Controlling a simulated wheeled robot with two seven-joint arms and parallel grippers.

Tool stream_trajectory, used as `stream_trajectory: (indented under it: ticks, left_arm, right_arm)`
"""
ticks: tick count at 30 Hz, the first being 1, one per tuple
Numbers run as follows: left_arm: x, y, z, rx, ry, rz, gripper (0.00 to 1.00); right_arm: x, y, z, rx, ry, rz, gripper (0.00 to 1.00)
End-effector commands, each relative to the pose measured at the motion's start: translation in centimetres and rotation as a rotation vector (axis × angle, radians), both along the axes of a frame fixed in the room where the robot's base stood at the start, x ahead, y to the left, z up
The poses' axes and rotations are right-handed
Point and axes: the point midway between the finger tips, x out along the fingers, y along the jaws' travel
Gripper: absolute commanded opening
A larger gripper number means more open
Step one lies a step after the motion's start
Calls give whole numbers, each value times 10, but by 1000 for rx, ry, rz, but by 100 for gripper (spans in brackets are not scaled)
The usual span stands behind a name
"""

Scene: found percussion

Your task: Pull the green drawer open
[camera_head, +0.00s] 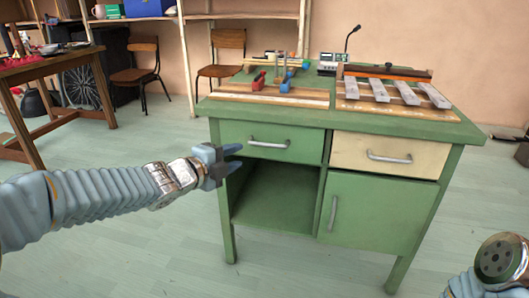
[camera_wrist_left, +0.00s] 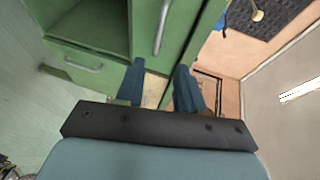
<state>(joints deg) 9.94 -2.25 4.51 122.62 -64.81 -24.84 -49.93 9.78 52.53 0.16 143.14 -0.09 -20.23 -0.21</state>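The green drawer (camera_head: 300,140) is at the upper left of the green desk's front, and it looks shut. Its grey bar handle (camera_head: 268,144) is horizontal in the head view. In the left wrist view, which is turned sideways, the handle (camera_wrist_left: 162,27) runs upright near the top. My left gripper (camera_head: 231,159) is just left of the handle in the head view. Its two blue fingers (camera_wrist_left: 161,75) are apart with nothing held between them. The handle appears beyond them, not between them. Only part of my right arm shows at the lower right; its gripper is out of view.
An open compartment (camera_head: 275,190) lies below the drawer. A cream drawer (camera_head: 385,155) is to its right, above a green door (camera_head: 370,210) with an upright handle. Percussion bars (camera_head: 400,92) and mallets (camera_head: 285,82) lie on the desktop. The floor in front is clear.

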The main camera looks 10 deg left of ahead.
Motion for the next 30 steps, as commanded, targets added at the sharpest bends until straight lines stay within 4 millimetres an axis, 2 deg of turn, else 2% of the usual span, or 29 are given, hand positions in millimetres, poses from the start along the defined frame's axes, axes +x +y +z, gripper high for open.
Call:
stream_trajectory:
  ticks: [5,12,18,23,30]
  left_arm:
    - [28,-13,-10,-4,6,-3,37]
    - [79,-35,-20,-7,7,-3,37]
    - [109,-47,-25,-6,7,-1,37]
    - [118,-51,-27,-7,7,0,37]
    - [120,-51,-27,-7,7,1,37]
  right_arm:
    - [0,1,-8,1,2,1,43]
    - [-1,2,-16,5,4,3,43]
    - [-1,2,-18,5,5,3,43]
    - [-1,2,-18,6,4,3,43]
    - [-1,2,-18,6,4,3,43]
